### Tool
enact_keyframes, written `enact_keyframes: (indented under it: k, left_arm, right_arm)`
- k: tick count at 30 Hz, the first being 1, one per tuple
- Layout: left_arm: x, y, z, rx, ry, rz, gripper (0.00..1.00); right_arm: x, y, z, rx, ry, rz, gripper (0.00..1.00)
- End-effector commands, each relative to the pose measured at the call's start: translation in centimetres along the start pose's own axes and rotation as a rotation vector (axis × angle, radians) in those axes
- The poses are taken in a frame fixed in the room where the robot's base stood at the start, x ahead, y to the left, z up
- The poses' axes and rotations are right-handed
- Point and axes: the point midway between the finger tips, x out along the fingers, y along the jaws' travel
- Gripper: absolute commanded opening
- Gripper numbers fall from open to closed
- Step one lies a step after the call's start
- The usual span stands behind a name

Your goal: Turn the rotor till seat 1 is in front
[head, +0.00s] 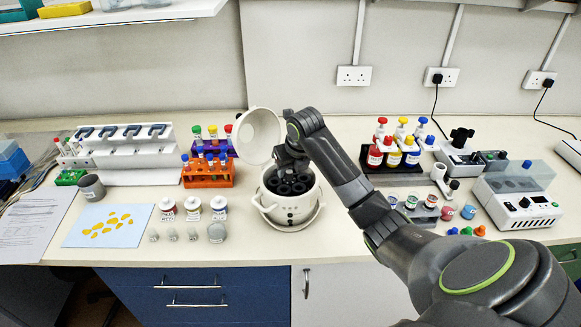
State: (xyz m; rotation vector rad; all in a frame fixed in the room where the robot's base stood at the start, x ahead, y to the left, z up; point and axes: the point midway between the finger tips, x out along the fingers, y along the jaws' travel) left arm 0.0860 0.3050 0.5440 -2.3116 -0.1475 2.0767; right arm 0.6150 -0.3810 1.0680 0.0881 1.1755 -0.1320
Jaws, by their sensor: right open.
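The centrifuge (287,213) is a white round pot standing on the bench, with its round lid (257,136) swung up at the back left. The dark rotor (289,186) with several round seats shows inside the bowl. Seat numbers are too small to read, so I cannot tell which seat is in front. My right gripper (289,168) reaches down into the bowl over the back part of the rotor and is open. Its fingertips are partly hidden, and I cannot tell if they touch the rotor. My left gripper is not in view.
Red, yellow and blue bottles (392,157) stand to the right, behind my right arm. The bench just in front of the centrifuge is clear.

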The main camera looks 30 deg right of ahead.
Motion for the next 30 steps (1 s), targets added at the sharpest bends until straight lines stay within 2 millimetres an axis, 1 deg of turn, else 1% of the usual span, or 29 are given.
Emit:
enact_keyframes:
  k: [3,10,11,18,20,26,30]
  left_arm:
    - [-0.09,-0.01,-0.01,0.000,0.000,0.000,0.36]
    - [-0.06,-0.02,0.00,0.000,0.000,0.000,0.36]
    - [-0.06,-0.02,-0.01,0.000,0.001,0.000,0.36]
    - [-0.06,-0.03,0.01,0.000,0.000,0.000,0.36]
    - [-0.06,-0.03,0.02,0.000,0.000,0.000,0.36]
    - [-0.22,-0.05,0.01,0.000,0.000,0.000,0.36]
    - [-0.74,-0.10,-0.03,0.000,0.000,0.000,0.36]
  right_arm:
    - [0.46,0.01,-0.06,-0.001,0.001,0.000,0.40]
    - [0.52,0.00,-0.05,-0.001,0.001,-0.001,0.40]
    - [0.52,0.00,-0.06,-0.001,0.001,-0.001,0.38]
    - [0.49,0.00,-0.04,-0.001,0.000,0.000,0.06]
    - [0.48,0.00,-0.04,-0.001,0.000,0.000,0.00]
    - [0.42,0.02,-0.01,0.008,0.000,-0.004,0.00]
    - [0.30,0.10,0.04,0.038,0.001,-0.016,0.00]
